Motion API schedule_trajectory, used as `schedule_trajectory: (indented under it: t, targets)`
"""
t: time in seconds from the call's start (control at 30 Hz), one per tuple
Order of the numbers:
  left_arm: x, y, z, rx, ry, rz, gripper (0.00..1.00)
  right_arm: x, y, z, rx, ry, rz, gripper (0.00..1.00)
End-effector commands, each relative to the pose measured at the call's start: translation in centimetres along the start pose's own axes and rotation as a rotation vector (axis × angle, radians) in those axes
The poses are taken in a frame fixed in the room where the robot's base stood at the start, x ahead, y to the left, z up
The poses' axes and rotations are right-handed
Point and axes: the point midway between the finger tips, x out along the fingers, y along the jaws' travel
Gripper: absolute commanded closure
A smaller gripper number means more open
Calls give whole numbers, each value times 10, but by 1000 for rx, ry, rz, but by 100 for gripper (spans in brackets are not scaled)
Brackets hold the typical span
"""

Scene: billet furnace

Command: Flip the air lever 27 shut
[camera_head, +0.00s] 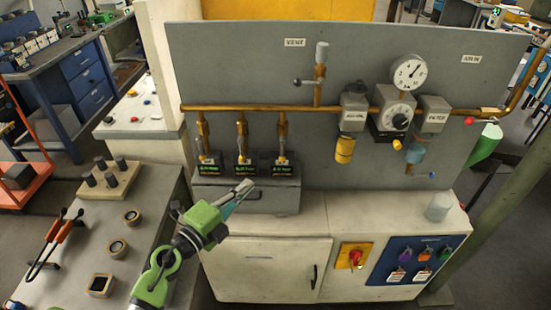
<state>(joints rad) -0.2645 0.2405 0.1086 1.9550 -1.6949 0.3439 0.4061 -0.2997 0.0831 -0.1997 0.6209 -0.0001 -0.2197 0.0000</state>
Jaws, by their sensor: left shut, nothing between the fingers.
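A copper pipe (230,107) runs across a grey panel with three valve drops under it. Their tags, a left one (208,170), a middle one (243,168) and a right one (282,168), are dark with green print too small to read, so I cannot tell which is lever 27. A small vent lever (304,82) sticks out left of the upright pipe under the VENT sign. My left gripper (246,187) is shut and empty, in front of the grey box below the middle and right tags. It hides part of that box. My right gripper is not in view.
A pressure gauge (410,72), a regulator (392,117) and a yellow-bowled oiler (345,148) sit on the right of the panel. Below is a white cabinet (265,268) with a red switch (355,257). A bench (150,225) with pegs and rings stands left of my arm.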

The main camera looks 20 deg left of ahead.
Motion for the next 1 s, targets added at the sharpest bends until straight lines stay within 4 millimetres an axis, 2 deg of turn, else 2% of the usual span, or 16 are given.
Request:
schedule_trajectory:
  t: [0.17, 0.7, 0.83, 1.0]
  targets:
    - [15, -2, 0, -3, -1, -2, 100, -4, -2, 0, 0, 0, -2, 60]
    - [113, 0, 0, -3, 0, -1, 100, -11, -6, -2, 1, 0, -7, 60]
    - [128, 0, 0, -2, 0, -2, 100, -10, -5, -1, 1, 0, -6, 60]
    - [138, 0, 0, -1, 0, 0, 100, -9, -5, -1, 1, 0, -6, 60]
